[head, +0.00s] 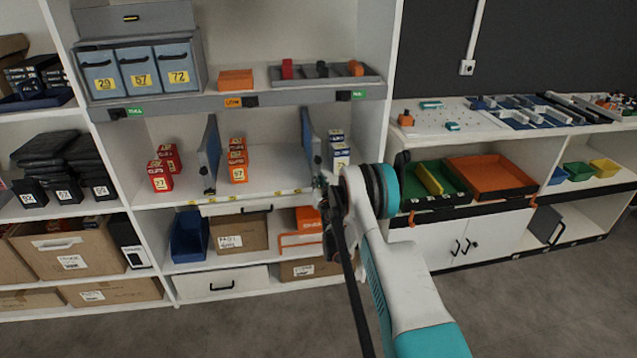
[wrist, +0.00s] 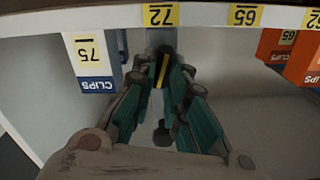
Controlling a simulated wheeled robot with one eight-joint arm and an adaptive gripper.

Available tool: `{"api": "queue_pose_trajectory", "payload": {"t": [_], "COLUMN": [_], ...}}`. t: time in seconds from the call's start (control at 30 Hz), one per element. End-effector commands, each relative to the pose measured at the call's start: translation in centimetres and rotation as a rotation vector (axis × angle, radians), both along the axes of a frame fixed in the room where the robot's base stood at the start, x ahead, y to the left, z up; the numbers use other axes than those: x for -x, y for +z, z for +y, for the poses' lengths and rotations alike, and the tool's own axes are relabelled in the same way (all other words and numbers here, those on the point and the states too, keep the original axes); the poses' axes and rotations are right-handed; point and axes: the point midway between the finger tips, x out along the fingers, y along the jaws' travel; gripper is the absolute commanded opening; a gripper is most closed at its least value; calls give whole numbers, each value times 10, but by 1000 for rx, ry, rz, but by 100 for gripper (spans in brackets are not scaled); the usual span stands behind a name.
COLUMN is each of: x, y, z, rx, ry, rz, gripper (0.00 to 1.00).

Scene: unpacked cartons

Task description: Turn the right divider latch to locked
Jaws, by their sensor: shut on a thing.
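The right divider (head: 307,132) is an upright blue-grey panel on the middle shelf of the central rack. My gripper (head: 322,182) is at the front lower end of this divider, and my arm hides part of the area. In the wrist view, which looks upside down, the teal-padded fingers (wrist: 163,88) are closed around the dark latch (wrist: 158,70) with a yellow stripe. The latch lies roughly lengthwise between the fingers, in line with the divider. Its far end and pivot are partly hidden, so its exact setting cannot be told.
The left divider (head: 210,150) stands on the same shelf, with red boxes (head: 160,176) left of it and orange boxes (head: 237,160) between the dividers. Blue-and-white clip boxes (head: 339,152) stand close right of my gripper. The number-labelled shelf edge (wrist: 210,15) is close to the fingers.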

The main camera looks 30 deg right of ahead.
Motion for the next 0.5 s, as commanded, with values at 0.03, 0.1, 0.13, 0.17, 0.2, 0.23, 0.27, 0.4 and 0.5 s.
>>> {"api": "queue_pose_trajectory", "payload": {"t": [0.03, 0.1, 0.13, 0.17, 0.2, 0.23, 0.27, 0.4, 0.5], "x": [1, 1, 1, 1, 1, 1, 1, 2, 2], "y": [-1, -1, -1, -1, -1, -1, -2, -3, -3], "z": [-1, -1, -2, -2, -2, -3, -3, -4, -5], "rx": [-41, -105, -132, -159, -197, -225, -252, -379, -472], "ry": [0, 0, -1, -1, -1, -1, -1, -1, -1], "rz": [-12, -31, -39, -47, -58, -66, -74, -110, -137], "gripper": [0, 0, 0, 0, 0, 0, 0, 0, 0]}}
